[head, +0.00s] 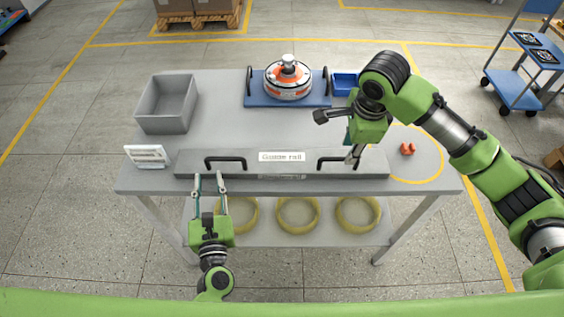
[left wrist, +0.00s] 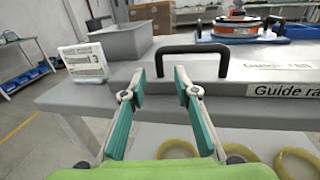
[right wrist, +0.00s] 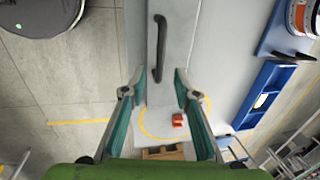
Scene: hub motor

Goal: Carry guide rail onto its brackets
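The guide rail (head: 300,165) is a long grey bar with a name label, lying along the table's front edge. Its left black handle (head: 225,162) stands beyond my left gripper (head: 209,176), which is open and empty in front of the rail. The left wrist view shows this handle (left wrist: 192,50) ahead and slightly right of the open fingers. My right gripper (head: 353,158) is above the rail near its right black handle (head: 337,161). In the right wrist view its open fingers flank the near end of that handle (right wrist: 158,50), with no visible contact. I cannot make out brackets.
A grey bin (head: 166,104), a white sign (head: 147,156) and a hub motor (head: 288,78) on a blue base stand on the table (head: 220,105). A blue bin (head: 344,84) and an orange part (head: 407,149) are right. Yellow rings (head: 298,214) lie on the shelf below.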

